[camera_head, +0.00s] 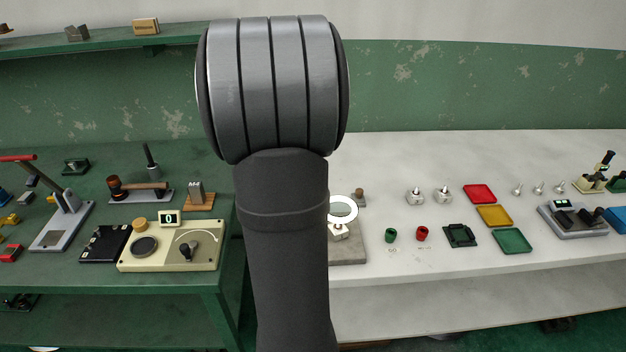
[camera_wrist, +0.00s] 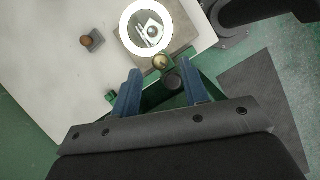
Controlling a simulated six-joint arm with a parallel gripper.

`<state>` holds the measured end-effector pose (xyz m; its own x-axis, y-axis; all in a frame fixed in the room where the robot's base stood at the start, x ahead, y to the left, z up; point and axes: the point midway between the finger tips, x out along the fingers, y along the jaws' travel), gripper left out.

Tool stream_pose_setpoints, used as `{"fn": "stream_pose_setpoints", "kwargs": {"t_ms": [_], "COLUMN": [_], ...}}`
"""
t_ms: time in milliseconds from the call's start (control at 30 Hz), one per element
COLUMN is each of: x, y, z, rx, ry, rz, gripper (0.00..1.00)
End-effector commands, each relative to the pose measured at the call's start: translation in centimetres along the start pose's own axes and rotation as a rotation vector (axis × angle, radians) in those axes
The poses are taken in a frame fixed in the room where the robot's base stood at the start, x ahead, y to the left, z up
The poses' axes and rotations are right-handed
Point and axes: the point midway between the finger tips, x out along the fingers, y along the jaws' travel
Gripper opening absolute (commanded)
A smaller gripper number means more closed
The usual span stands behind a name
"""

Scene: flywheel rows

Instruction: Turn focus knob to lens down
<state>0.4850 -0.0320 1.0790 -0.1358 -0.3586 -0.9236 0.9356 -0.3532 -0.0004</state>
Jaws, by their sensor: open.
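The inspection stand shows a bright white ring (camera_head: 342,208) over a grey base plate (camera_head: 350,252). My arm hides most of the stand in the head view. In the wrist view the white ring (camera_wrist: 124,24) surrounds small metal parts seen through it. A brass round knob (camera_wrist: 160,62) and a dark round part (camera_wrist: 173,82) sit on the green stand just below the ring. I cannot tell for sure which is the focus knob. My gripper (camera_wrist: 160,72) is open, its blue fingers on either side of these parts in the picture; contact is not clear.
A small grey block with a brown knob (camera_wrist: 92,41) stands beside the stand. On the white table, green (camera_head: 390,235) and red (camera_head: 422,233) cups and coloured trays (camera_head: 494,216) lie to the right. A beige panel (camera_head: 205,258) is on the green bench at left.

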Motion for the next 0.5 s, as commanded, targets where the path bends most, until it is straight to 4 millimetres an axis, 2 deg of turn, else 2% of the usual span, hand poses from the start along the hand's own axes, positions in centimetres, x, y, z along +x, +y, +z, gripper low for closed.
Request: {"fn": "stream_pose_setpoints", "kwargs": {"t_ms": [200, 500], "x": [1.8, 2.0], "y": [0.0, 0.0], "z": [0.0, 0.0], "rx": [0.000, 0.000], "ry": [-0.001, -0.001], "rz": [-0.001, 0.000], "gripper": [0.41, 0.41]}}
